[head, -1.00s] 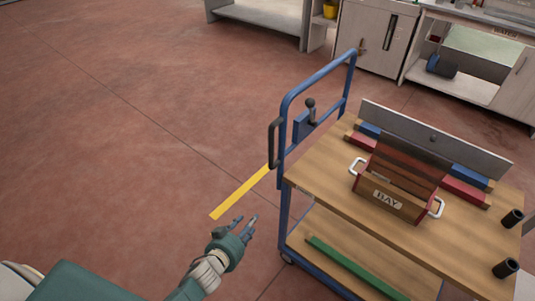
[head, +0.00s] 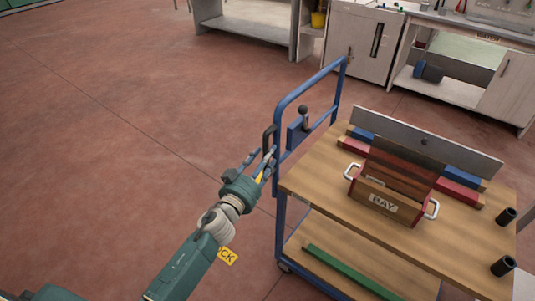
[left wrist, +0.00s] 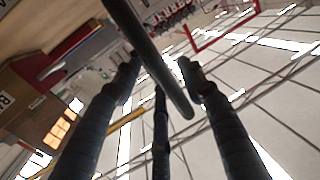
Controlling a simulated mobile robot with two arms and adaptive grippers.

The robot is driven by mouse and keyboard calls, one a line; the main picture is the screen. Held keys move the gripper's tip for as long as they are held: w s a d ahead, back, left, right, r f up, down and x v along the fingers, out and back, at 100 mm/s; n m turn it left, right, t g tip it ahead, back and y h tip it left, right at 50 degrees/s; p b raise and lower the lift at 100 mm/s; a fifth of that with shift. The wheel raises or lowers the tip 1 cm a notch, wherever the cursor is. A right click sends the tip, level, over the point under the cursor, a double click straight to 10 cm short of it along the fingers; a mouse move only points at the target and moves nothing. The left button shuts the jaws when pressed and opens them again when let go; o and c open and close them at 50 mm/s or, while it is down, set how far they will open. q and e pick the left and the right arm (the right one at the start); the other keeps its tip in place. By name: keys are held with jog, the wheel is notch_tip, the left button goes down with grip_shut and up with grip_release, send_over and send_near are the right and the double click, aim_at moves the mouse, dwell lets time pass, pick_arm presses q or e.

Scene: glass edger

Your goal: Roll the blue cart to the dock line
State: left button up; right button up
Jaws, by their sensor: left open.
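The blue cart (head: 281,215) stands right of centre in the head view, with a wooden top and lower shelf. Its blue push handle (head: 305,82) rises on the left side and carries an upright black grip (head: 267,139). My left gripper (head: 260,160) is open at that grip. In the left wrist view, a dark bar (left wrist: 152,60) runs between the spread fingers (left wrist: 160,75); whether they touch it I cannot tell. A yellow floor marking with the letters "CK" (head: 228,256) shows beside my left arm, which hides the rest. My right gripper is not in view.
Cabinets (head: 362,42) stand behind. The floor (head: 110,130) to the left is clear.

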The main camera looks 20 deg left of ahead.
pick_arm(q)
jog(key=shift+w+d, duration=0.15)
jog(key=shift+w, duration=0.65)
jog(key=c, duration=1)
grip_shut()
